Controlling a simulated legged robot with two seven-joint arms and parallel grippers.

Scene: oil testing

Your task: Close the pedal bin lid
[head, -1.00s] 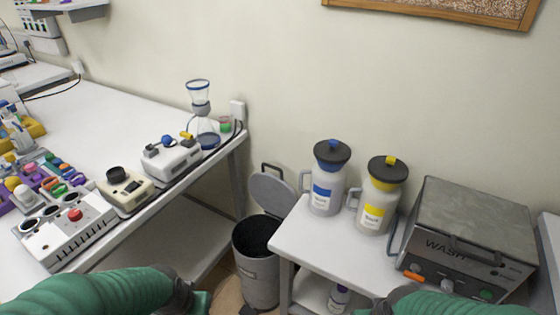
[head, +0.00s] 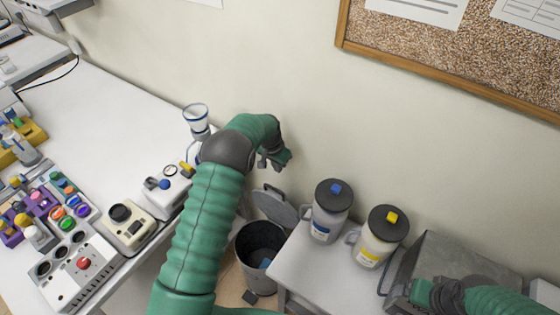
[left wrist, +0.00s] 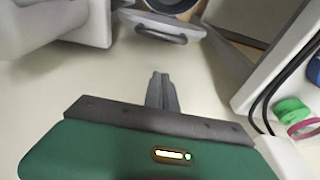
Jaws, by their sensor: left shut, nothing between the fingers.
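The pedal bin (head: 252,268) stands on the floor between the two tables, and its dark inside shows. Its grey lid (head: 276,206) is tipped up at the back, on the wall side. My left gripper (head: 268,163) is above and behind the lid, close to the wall. In the left wrist view my left gripper (left wrist: 159,76) is shut and empty, with the lid (left wrist: 158,28) ahead of it at the top, apart from the fingertips. The bin (left wrist: 176,5) is partly cut off there. Part of my right arm shows at lower right in the head view, but its gripper does not.
The left table (head: 110,110) holds instruments. The right table (head: 300,270) holds a blue-labelled jug (head: 330,210), a yellow-labelled jug (head: 380,236) and a grey wash unit (head: 450,252). The wall (head: 300,80) is close behind the bin.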

